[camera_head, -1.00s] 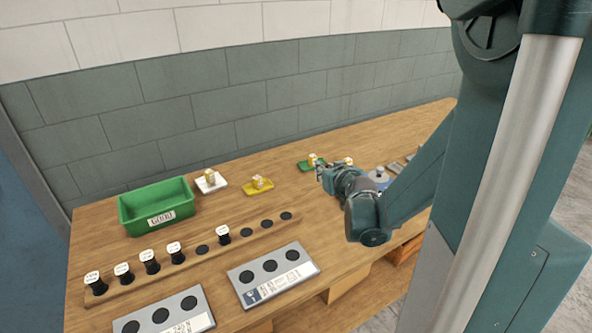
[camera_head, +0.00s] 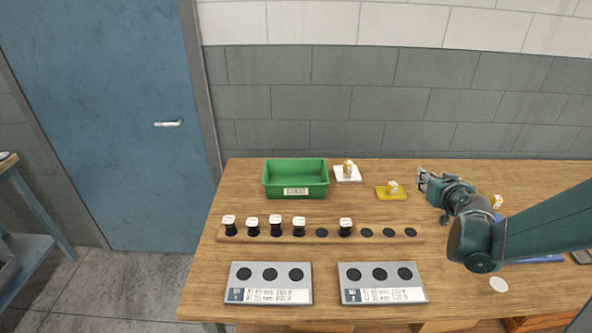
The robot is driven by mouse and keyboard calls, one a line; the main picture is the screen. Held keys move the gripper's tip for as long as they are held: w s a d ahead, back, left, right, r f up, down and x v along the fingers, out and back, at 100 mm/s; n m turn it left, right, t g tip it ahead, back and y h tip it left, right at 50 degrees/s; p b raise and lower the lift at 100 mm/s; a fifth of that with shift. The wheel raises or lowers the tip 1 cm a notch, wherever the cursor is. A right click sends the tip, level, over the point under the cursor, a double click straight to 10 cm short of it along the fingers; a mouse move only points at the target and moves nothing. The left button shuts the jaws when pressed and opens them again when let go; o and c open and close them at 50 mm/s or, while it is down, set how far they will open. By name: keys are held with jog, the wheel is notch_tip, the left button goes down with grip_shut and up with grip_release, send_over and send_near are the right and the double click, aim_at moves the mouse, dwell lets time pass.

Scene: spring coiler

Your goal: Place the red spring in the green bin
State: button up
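The green bin (camera_head: 296,191) stands at the back left of the wooden table, with a white label on its front. I cannot make out a red spring in this view. My gripper (camera_head: 421,179) is above the table, right of the bin and just right of a yellow tray (camera_head: 391,197), pointing left. Its fingers are small and dark here; whether they are open, shut or hold something cannot be told. My arm covers the table behind it.
A white tray (camera_head: 347,179) and the yellow tray each carry a small tagged item. A wooden rack (camera_head: 270,239) holds several black pieces with white tags. Two grey panels (camera_head: 270,301) (camera_head: 382,301) lie in front. A blue door (camera_head: 105,110) is left.

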jog(key=w+a+r+n+y+p, duration=0.1)
jog(key=w+a+r+n+y, duration=0.1)
jog(key=a, duration=1.2)
jog(key=w+a+r+n+g+y+p, duration=0.1)
jog(key=w+a+r+n+y+p, duration=0.1)
jog(key=a, duration=1.3)
jog(key=w+a+r+n+y+p, duration=0.2)
jog(key=w+a+n+y, duration=0.1)
jog(key=a, duration=1.2)
jog(key=w+y, duration=0.1)
jog(key=w, duration=0.1)
jog(key=shift+w+a+r+g, duration=0.15)
jog(key=shift+w+r+g, duration=0.25)
jog(key=shift+f, duration=0.1)
notch_tip(320, 180, down, 6)
jog(key=shift+b, duration=0.4)
jog(key=shift+f+b, duration=0.35)
jog(key=shift+f, duration=1.55)
jog(key=shift+f+b, duration=0.3)
